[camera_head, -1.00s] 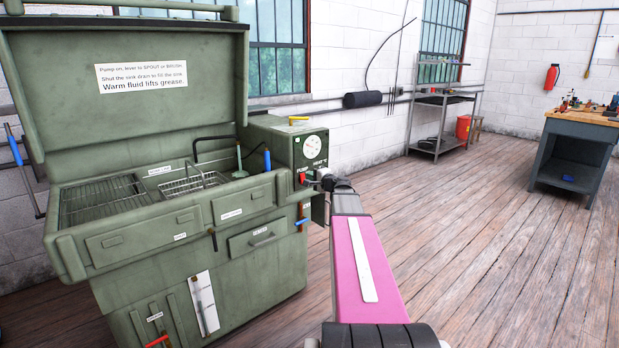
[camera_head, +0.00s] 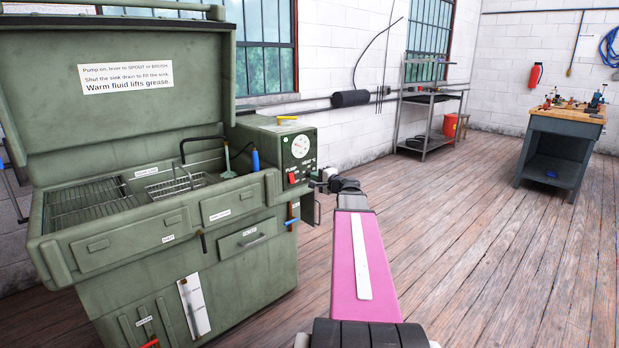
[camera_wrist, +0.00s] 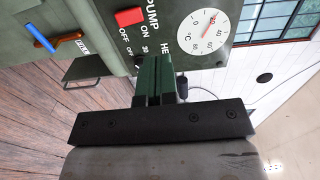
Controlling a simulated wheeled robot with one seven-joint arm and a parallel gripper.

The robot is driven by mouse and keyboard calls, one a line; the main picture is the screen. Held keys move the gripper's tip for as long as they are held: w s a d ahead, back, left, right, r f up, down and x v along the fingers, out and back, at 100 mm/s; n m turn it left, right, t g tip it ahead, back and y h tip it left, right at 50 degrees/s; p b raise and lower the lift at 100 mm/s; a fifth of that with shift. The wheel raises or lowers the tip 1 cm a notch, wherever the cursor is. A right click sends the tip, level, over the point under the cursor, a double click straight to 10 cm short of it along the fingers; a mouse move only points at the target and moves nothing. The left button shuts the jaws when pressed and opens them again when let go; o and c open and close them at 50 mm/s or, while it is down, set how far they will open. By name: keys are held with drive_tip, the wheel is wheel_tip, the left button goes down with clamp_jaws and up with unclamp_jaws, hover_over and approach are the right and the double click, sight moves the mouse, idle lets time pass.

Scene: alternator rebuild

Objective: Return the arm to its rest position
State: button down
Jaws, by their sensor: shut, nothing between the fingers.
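My gripper (camera_wrist: 156,82) is shut and empty in the wrist view, its two dark green fingers together. It points at the control panel (camera_wrist: 180,50) of the green parts washer, below the red pump switch (camera_wrist: 130,17) and the round dial (camera_wrist: 207,31). I cannot tell whether the fingertips touch the panel. In the head view my pink arm (camera_head: 362,265) reaches forward from the bottom edge. Its far end is beside the right side of the parts washer (camera_head: 245,245), and the gripper is too small there to make out its fingers.
The washer lid (camera_head: 120,110) stands open over a wire basket (camera_head: 178,186) and a rack (camera_head: 85,203). A blue-handled lever (camera_wrist: 40,34) sticks out beside the panel. A metal shelf (camera_head: 428,98) and a workbench (camera_head: 568,122) stand farther back. The plank floor (camera_head: 470,230) on the right is clear.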

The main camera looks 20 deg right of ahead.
drive_tip(key=s+a+f+n+g+y, duration=0.1)
drive_tip(key=s+a+f+n+g, duration=0.35)
drive_tip(key=a+f, duration=0.45)
drive_tip(key=s+a+f+n+g, duration=0.3)
drive_tip(key=a+f+g, duration=0.2)
drive_tip(key=a+f, duration=0.45)
drive_tip(key=s+a+f+n+g+h, duration=0.3)
drive_tip(key=s+f, duration=0.2)
drive_tip(key=s, duration=0.2)
drive_tip(key=s+a+f+n+g+h, duration=0.3)
drive_tip(key=s+a+f+g+h, duration=0.1)
drive_tip(key=s, duration=0.4)
drive_tip(key=shift+s+a+f, duration=0.25)
drive_tip(key=shift+a+f, duration=0.05)
drive_tip(key=shift+f, duration=0.3)
drive_tip(key=shift+n, duration=0.25)
